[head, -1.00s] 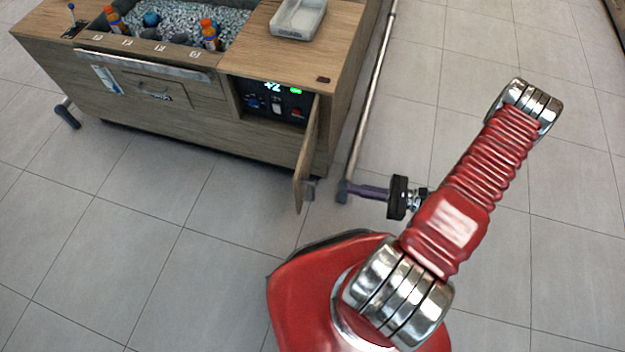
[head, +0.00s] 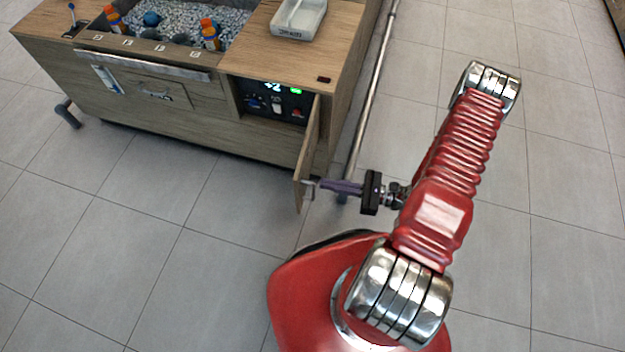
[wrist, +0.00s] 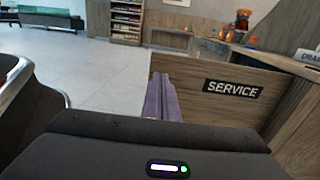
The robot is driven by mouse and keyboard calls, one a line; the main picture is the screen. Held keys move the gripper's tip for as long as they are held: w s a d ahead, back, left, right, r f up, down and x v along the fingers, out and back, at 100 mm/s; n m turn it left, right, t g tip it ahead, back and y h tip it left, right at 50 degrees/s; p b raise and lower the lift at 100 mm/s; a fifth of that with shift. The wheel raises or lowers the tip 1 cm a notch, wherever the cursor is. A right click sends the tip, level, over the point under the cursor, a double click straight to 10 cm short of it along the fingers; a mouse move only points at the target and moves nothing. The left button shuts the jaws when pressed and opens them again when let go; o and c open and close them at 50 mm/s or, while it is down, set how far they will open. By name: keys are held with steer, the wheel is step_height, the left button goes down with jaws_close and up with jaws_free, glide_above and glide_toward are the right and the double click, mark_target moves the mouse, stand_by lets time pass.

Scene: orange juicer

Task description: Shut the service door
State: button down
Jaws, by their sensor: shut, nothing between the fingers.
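The service door (head: 307,158) is a wooden panel hinged at the right side of an open compartment (head: 271,102) in the wooden counter. It stands open, swung out toward me. In the wrist view the door (wrist: 204,110) carries a black SERVICE label (wrist: 232,88). My gripper (head: 322,184) is shut and empty, with its purple-grey fingers pointing left at the door's outer face, near its lower free end. The fingers also show in the wrist view (wrist: 163,98), right beside the door's edge. I cannot tell whether they touch it.
The counter (head: 160,125) holds a bin of ice with bottles (head: 210,36) and a grey DRAIN tray (head: 299,17) on top. A metal rail (head: 369,90) runs along the counter's right side. The tiled floor left of the door is clear.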

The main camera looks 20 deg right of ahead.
mark_target(299, 179)
steer(key=shift+x, duration=3.1)
steer(key=shift+d, duration=0.25)
steer(key=shift+a, duration=0.3)
